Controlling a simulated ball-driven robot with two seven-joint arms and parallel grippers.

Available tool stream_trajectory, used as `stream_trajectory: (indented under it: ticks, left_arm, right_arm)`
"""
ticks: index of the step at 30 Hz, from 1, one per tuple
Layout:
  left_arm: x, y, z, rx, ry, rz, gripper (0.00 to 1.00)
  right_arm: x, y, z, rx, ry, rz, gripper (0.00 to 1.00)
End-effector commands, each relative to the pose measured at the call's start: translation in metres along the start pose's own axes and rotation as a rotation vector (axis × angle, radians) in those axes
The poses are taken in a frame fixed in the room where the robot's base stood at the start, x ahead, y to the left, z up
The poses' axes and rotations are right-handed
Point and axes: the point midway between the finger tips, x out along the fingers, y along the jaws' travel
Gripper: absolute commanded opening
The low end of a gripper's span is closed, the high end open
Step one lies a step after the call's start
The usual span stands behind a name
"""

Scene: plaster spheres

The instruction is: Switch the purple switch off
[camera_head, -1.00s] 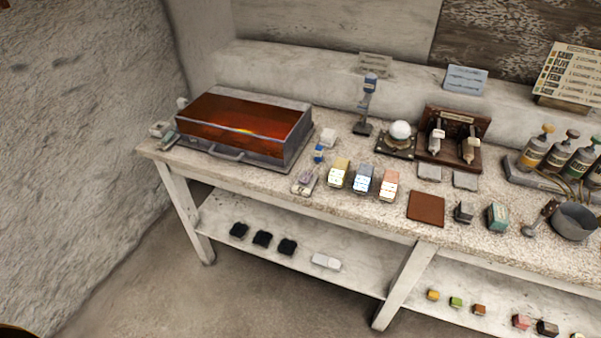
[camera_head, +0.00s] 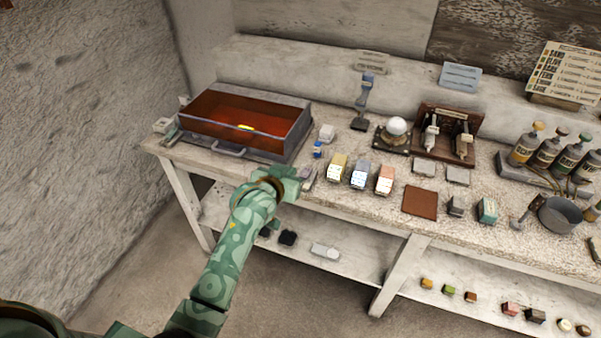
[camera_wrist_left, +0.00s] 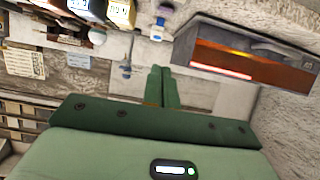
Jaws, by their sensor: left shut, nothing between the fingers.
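A small pale purple switch (camera_head: 308,177) sits at the front edge of the bench, left of the three coloured blocks. It is partly hidden behind my left gripper (camera_head: 298,174), so its lever position cannot be told. My left gripper is shut and empty, at the bench's front edge beside the switch. Whether it touches the switch is unclear. In the left wrist view the green fingers (camera_wrist_left: 162,86) are together with nothing between them. My right gripper is not in view.
A grey box with a glowing red window (camera_head: 245,122) stands at the left. The bench (camera_head: 345,205) has a lower shelf.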

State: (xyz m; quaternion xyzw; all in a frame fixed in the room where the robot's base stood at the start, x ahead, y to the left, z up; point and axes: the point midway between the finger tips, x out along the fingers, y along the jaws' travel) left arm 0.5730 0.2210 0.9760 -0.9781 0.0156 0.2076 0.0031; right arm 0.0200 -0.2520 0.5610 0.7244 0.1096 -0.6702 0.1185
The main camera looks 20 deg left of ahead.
Motion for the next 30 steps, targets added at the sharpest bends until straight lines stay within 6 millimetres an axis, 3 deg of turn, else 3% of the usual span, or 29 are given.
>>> stream_trajectory:
  ticks: [10, 24, 30]
  left_arm:
    - [0.01, 0.0, 0.002, 0.001, -0.001, 0.0, 0.0]
    - [0.105, 0.0, 0.006, 0.001, -0.003, 0.0, 0.0]
    - [0.109, 0.0, 0.032, 0.0, -0.003, 0.0, 0.0]
  right_arm:
    - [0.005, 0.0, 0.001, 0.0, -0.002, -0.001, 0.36]
    - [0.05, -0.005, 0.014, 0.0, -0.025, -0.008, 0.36]
    - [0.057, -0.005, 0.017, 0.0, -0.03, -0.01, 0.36]
